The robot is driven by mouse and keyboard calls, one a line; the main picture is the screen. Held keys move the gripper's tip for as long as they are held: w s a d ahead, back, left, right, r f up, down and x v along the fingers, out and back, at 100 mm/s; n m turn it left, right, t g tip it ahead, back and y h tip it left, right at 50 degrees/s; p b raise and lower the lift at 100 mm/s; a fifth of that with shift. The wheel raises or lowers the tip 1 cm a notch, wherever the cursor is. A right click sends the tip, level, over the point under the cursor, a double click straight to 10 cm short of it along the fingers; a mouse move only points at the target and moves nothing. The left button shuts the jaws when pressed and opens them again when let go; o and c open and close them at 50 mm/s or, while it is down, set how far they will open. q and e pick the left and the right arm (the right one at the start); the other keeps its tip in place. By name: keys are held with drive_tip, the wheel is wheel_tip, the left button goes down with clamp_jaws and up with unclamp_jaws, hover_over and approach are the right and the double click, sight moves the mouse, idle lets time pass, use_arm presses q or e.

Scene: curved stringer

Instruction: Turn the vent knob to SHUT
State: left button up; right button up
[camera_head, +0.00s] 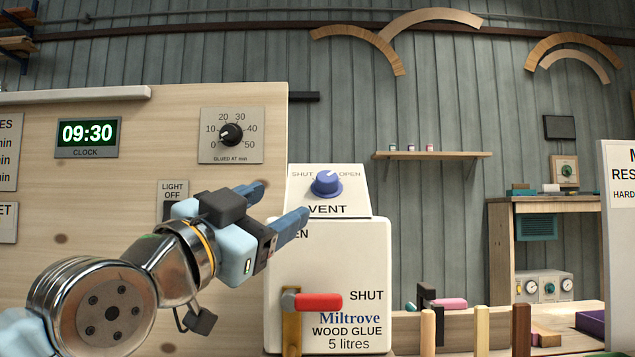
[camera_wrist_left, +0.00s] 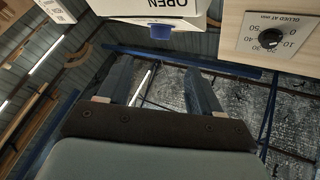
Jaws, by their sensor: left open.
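The blue vent knob (camera_head: 327,184) sits on the sloped white VENT panel (camera_head: 301,197) on top of the glue box. The white mark on the knob points up and right, toward OPEN. In the left wrist view the knob (camera_wrist_left: 161,32) shows upside down at the top, beyond the fingertips. My left gripper (camera_head: 278,207) is open and empty, to the left of the knob and a little lower, with its blue fingers apart and not touching it. In the left wrist view my left gripper (camera_wrist_left: 158,72) shows both fingers spread. My right gripper is not in view.
The white glue box (camera_head: 345,255) has a red-handled lever (camera_head: 318,301) by SHUT on its front. A wooden board (camera_head: 110,120) with a clock (camera_head: 87,137) and dial (camera_head: 231,135) stands behind my left arm. Space above the knob is clear.

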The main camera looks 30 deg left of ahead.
sight(324, 180)
use_arm(q)
drive_tip(key=p+x, duration=0.3)
drive_tip(key=x, duration=0.8)
drive_tip(key=shift+w+d+r+p, duration=0.1)
drive_tip(key=shift+w+r+p, duration=0.15)
drive_tip(key=shift+w+p, duration=0.15)
drive_tip(key=shift+w+r, duration=0.1)
drive_tip(key=shift+w, duration=0.35)
drive_tip(key=c, duration=1.1)
drive_tip(key=shift+o, duration=0.2)
